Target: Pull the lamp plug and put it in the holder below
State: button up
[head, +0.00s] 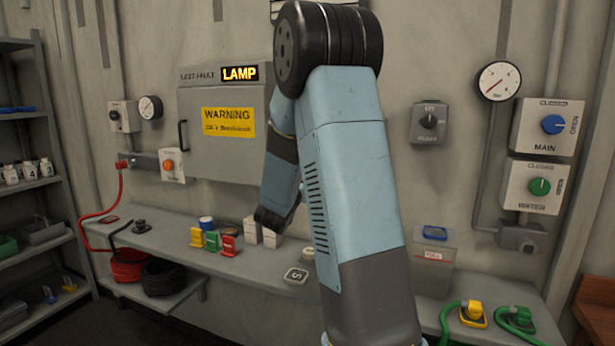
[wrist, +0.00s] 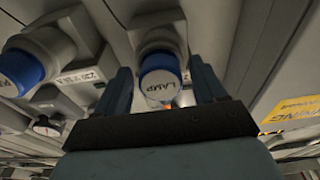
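The lamp plug (wrist: 160,78) shows in the wrist view as a blue cap with a pale end face reading LAMP, seated in a grey socket housing (wrist: 158,37). My gripper (wrist: 163,72) has one dark finger on each side of the plug, with a gap visible on both sides, so it is open around it. In the head view my arm hides the fingers and the plug. I cannot make out the holder below in either view.
A second blue plug (wrist: 20,72) in a grey socket sits left of my gripper. The wall panel with the LAMP display (head: 240,73) is left of my arm. Below, a grey shelf (head: 165,240) carries colored tags (head: 212,240) and white blocks (head: 250,230).

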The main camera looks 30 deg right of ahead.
grip_shut()
dwell(0.4)
jog(key=shift+a, duration=0.1)
jog(key=shift+v, duration=2.9)
jog(key=shift+f, duration=0.1)
